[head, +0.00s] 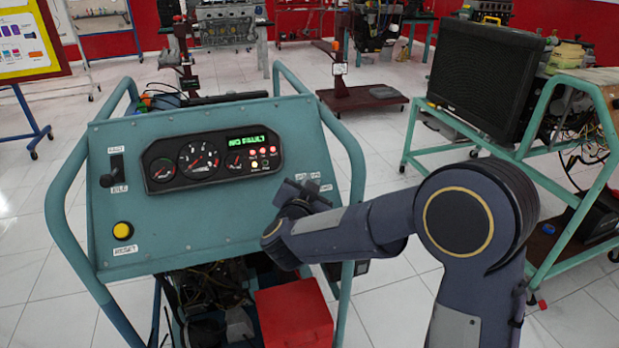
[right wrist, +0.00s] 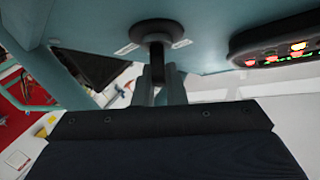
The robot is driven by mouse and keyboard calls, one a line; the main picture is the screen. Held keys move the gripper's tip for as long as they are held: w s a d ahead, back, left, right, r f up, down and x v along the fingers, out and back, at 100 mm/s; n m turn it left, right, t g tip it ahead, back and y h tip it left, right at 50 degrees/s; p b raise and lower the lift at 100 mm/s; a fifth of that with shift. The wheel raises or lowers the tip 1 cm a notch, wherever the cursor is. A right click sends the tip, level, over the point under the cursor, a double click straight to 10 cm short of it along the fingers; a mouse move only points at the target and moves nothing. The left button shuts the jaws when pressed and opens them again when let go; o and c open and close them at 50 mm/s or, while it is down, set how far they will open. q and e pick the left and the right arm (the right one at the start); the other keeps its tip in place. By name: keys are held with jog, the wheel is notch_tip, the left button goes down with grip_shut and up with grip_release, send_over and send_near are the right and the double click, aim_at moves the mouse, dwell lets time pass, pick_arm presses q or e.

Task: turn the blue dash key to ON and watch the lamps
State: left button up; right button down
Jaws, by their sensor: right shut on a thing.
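The teal dash panel (head: 215,205) faces me on its trainer frame. Its instrument cluster (head: 211,160) shows a green "NO FAULT" readout (head: 246,142). Several small lamps (head: 264,152) on the cluster are lit red, with yellowish ones below; lit lamps (right wrist: 298,46) also show in the right wrist view. My right gripper (head: 302,192) is at the panel's right side. In the right wrist view its fingers (right wrist: 159,88) are shut on the dash key (right wrist: 157,58), which looks dark here and stands out from a round dark base. Its blue colour and exact angle cannot be told. My left gripper is not in view.
A black lever (head: 117,168) and a yellow reset button (head: 123,230) are on the panel's left. A red box (head: 294,314) sits below the panel. A teal stand with a black radiator (head: 483,80) is at the right. Tiled floor lies open between.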

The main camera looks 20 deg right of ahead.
jog(key=shift+m+g+h, duration=0.3)
jog(key=shift+m, duration=0.4)
jog(key=c, duration=1.5)
grip_release()
jog(key=p+v, duration=0.1)
jog(key=v, duration=0.7)
jog(key=shift+d, duration=0.1)
jog(key=shift+w, duration=0.1)
